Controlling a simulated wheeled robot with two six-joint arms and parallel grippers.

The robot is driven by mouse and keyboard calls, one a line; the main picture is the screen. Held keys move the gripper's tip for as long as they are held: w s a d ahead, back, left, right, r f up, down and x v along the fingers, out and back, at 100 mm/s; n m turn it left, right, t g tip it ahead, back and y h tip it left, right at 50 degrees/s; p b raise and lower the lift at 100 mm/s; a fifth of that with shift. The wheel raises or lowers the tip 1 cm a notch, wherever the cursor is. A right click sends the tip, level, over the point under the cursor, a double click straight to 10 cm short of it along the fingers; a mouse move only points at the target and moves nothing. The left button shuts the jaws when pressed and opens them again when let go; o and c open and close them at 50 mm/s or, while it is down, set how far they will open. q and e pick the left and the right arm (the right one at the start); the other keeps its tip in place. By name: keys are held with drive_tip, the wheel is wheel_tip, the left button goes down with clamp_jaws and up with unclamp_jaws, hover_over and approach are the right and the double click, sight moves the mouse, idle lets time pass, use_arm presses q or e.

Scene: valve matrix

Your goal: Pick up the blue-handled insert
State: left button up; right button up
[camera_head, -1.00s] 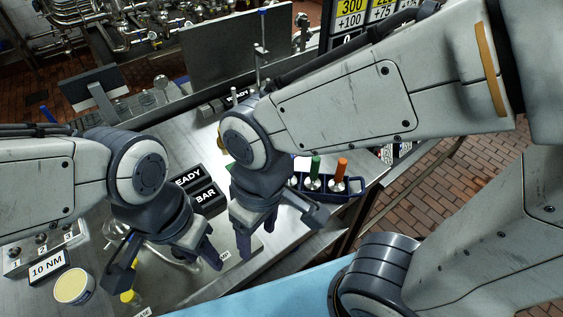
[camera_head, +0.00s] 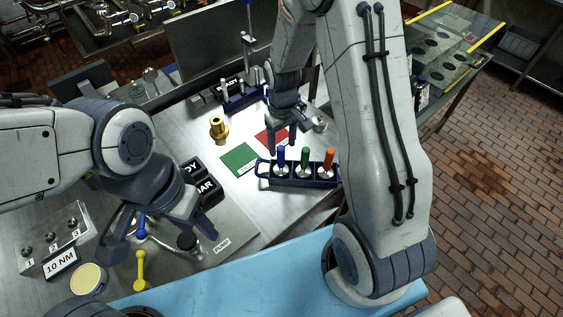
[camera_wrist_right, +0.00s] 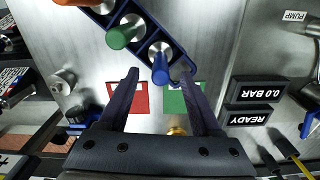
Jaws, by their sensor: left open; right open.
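The blue-handled insert (camera_head: 282,157) stands upright at the left end of a dark blue rack (camera_head: 304,183). Beside it in the rack stand a green-handled insert (camera_head: 305,156) and an orange-handled insert (camera_head: 329,160). My right gripper (camera_head: 284,145) is open and empty, pointing down just behind the blue handle. In the right wrist view, the blue handle (camera_wrist_right: 160,69) appears just beyond and between the fingertips of the right gripper (camera_wrist_right: 161,75); I cannot tell contact. My left gripper (camera_head: 160,230) is open over the left of the bench, near blue and yellow valve handles.
A green pad (camera_head: 239,158) and a red pad (camera_head: 271,137) lie flat behind the rack. A brass fitting (camera_head: 218,127) stands behind the green pad. Black READY and BAR displays (camera_head: 201,180) are to the left. A yellow-topped tin (camera_head: 88,279) sits at the lower left.

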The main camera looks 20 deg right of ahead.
sight(281, 157)
drive_tip(key=shift+f, duration=0.9)
wheel_tip(281, 157, down, 4)
drive_tip(key=p, duration=0.2)
drive_tip(key=shift+w+a+p, duration=0.1)
drive_tip(key=shift+w+p, duration=0.05)
drive_tip(key=shift+p, duration=0.25)
drive_tip(key=shift+w+f, duration=0.1)
drive_tip(key=shift+f, duration=0.6)
clamp_jaws()
